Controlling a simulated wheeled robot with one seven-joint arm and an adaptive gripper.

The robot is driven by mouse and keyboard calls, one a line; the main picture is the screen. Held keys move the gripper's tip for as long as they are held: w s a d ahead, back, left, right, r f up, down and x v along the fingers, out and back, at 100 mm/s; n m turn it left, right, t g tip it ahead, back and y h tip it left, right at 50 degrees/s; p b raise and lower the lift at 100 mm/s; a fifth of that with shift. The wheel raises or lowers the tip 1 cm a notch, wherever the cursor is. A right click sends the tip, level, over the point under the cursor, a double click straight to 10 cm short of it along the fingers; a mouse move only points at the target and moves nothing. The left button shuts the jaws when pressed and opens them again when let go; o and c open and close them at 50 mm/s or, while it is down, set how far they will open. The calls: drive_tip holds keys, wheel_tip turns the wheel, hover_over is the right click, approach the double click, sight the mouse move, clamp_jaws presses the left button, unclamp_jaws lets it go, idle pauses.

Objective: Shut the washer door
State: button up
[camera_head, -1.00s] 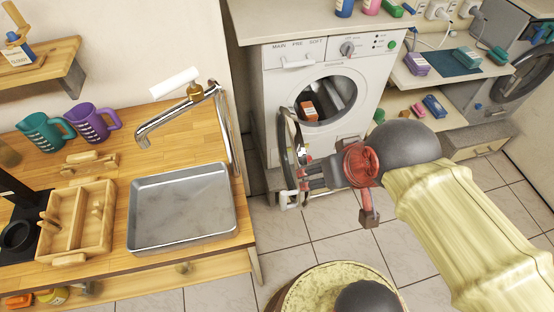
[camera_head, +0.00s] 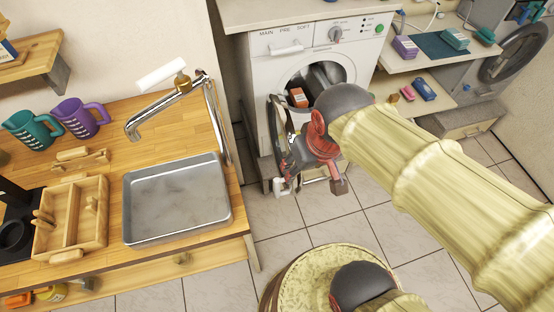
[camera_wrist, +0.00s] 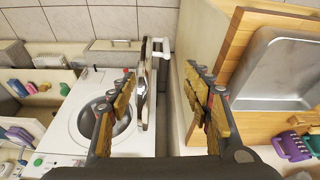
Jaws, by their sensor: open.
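The white washer (camera_head: 262,85) stands at the back under a counter, its round drum opening (camera_head: 325,78) showing. Its door (camera_head: 275,125) stands wide open, swung out to the left and seen nearly edge-on. In the wrist view the door (camera_wrist: 147,95) appears edge-on in the gap between my fingers; I cannot tell whether they touch it. My gripper (camera_head: 292,168) is open, beside the door and in front of the washer. The wrist view shows its two fingers (camera_wrist: 157,85) spread apart with nothing gripped. My arm hides part of the washer front.
A wooden counter with a metal sink (camera_head: 178,205) and faucet (camera_head: 160,115) stands left. Shelves with small boxes (camera_head: 405,47) stand right. Tiled floor between is free.

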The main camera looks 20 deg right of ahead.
drive_tip(key=w+a+f+n+g, duration=0.1)
drive_tip(key=w+f+n, duration=0.2)
drive_tip(key=w+f, duration=0.1)
drive_tip(key=w+a+f+n+g+h+p, duration=0.1)
drive_tip(key=w+f+n, duration=0.2)
drive_tip(key=f, duration=0.3)
drive_tip(key=w+a+f+n+g+h, duration=0.1)
drive_tip(key=w+a+f+n+g, duration=0.1)
drive_tip(key=w+f+n, duration=0.1)
drive_tip(key=shift+w+f+n, duration=0.2)
drive_tip(key=shift+w+f, duration=0.2)
drive_tip(key=shift+f, duration=0.2)
drive_tip(key=shift+w+f+n, duration=0.2)
drive_tip(key=shift+w+f, duration=0.2)
drive_tip(key=shift+f, duration=0.2)
drive_tip(key=c, duration=0.9)
drive_tip(key=w+n, duration=0.2)
drive_tip(key=w+f+n+h, duration=0.1)
drive_tip(key=w+n, duration=0.1)
drive_tip(key=shift+w+f, duration=0.1)
drive_tip(key=shift+w, duration=0.25)
clamp_jaws()
wheel_tip(320, 180, down, 9)
drive_tip(key=d+n+b, duration=0.2)
drive_tip(key=b, duration=0.2)
drive_tip(key=shift+w+d+f+n+t, duration=0.15)
drive_tip(key=shift+w+d+n+t, duration=0.15)
drive_tip(key=shift+d+n, duration=0.1)
